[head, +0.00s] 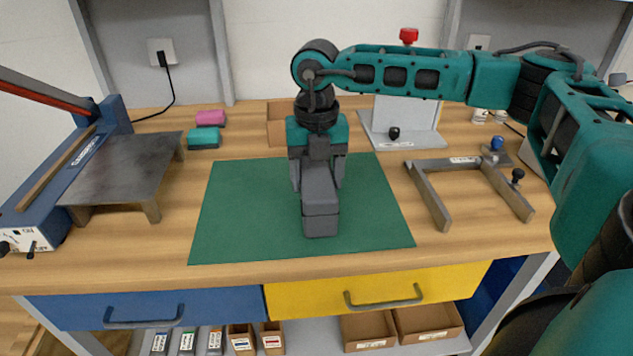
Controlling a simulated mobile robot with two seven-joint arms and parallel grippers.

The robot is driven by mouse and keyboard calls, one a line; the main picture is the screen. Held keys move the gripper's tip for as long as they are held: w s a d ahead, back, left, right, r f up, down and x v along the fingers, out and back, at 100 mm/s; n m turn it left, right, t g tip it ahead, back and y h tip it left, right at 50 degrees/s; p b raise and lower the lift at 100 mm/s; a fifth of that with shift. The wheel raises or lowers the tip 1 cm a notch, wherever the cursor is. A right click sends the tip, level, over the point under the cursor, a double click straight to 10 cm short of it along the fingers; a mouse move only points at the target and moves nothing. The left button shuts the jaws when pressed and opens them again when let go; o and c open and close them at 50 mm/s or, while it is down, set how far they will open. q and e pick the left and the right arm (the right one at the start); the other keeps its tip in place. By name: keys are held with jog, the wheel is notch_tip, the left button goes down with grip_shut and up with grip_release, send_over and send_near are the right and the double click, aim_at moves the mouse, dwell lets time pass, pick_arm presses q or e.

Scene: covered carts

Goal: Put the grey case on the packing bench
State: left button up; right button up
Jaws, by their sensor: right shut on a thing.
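The grey case (320,207) is a small dark grey box with a seam near its front end. My right gripper (318,182) points down from above and is shut on it, one finger on each side. The case is over the green mat (240,200) on the wooden packing bench (500,240). I cannot tell whether its underside touches the mat. The far end of the case is hidden by my gripper. My left gripper is not in view.
A blue machine with a lever and metal plate (125,165) stands at the left. Pink (211,118) and teal (204,138) blocks lie behind the mat. A grey U-shaped frame (432,195) and an upright grey plate (405,115) stand right and behind. The mat's left and right parts are clear.

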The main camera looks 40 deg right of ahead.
jog(key=shift+f, duration=0.8)
jog(key=shift+f, duration=0.2)
jog(key=o, duration=1.4)
jog(key=shift+r, duration=0.15)
notch_tip(320, 180, up, 12)
jog(key=shift+r, duration=0.1)
